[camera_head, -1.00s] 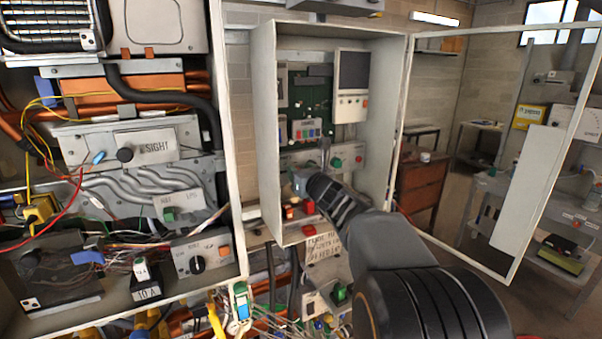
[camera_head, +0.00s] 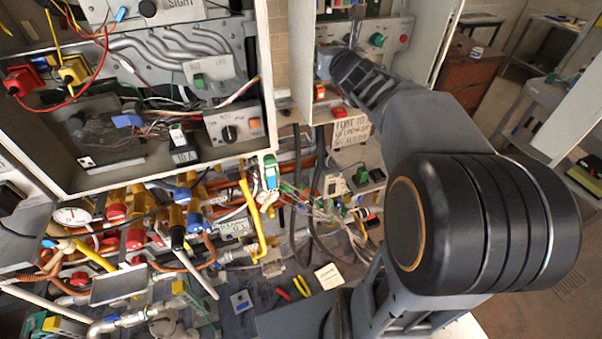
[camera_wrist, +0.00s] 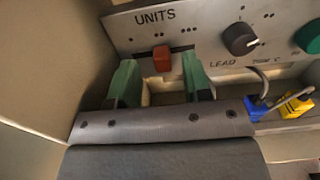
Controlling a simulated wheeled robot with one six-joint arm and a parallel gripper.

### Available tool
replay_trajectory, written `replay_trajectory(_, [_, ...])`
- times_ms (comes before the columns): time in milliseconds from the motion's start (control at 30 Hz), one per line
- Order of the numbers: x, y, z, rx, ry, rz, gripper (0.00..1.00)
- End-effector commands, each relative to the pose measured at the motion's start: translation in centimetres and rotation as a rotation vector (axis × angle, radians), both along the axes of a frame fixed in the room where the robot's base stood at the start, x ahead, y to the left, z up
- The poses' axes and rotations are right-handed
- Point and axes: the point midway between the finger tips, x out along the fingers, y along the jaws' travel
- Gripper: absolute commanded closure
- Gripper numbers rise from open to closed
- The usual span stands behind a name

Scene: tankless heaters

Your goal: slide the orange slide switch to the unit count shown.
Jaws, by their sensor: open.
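The orange slide switch (camera_wrist: 162,58) sits in a slot under the word UNITS on a grey panel (camera_wrist: 205,32) in the wrist view. Small groups of dots mark positions along the slot. My gripper (camera_wrist: 159,66) is open, with one green finger on each side of the switch. I cannot tell whether either finger touches it. In the head view, my gripper is at the far end of my arm at the panel (camera_head: 402,28), and the switch cannot be made out there.
A black knob (camera_wrist: 240,38) and a green button (camera_wrist: 309,37) are right of the switch. Blue (camera_wrist: 257,108) and yellow (camera_wrist: 297,103) connectors are below them. A pale cabinet wall (camera_wrist: 45,60) is close on the left. Pipes and valves fill the lower left of the head view.

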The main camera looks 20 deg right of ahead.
Motion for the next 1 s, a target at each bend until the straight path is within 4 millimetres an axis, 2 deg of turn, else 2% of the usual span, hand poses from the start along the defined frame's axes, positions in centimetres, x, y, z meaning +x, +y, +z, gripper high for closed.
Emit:
replay_trajectory(100, [-2.8, -0.1, -0.1, -0.003, -0.005, -0.004, 0.55])
replay_trajectory(567, [-12.5, -0.1, -0.1, -0.003, -0.003, -0.006, 0.55])
replay_trajectory(733, [-12.2, 3.2, -2.1, -0.252, 0.071, 0.121, 0.55])
replay_trajectory(1000, [-13.2, 7.6, -5.7, -0.655, 0.151, 0.330, 0.55])
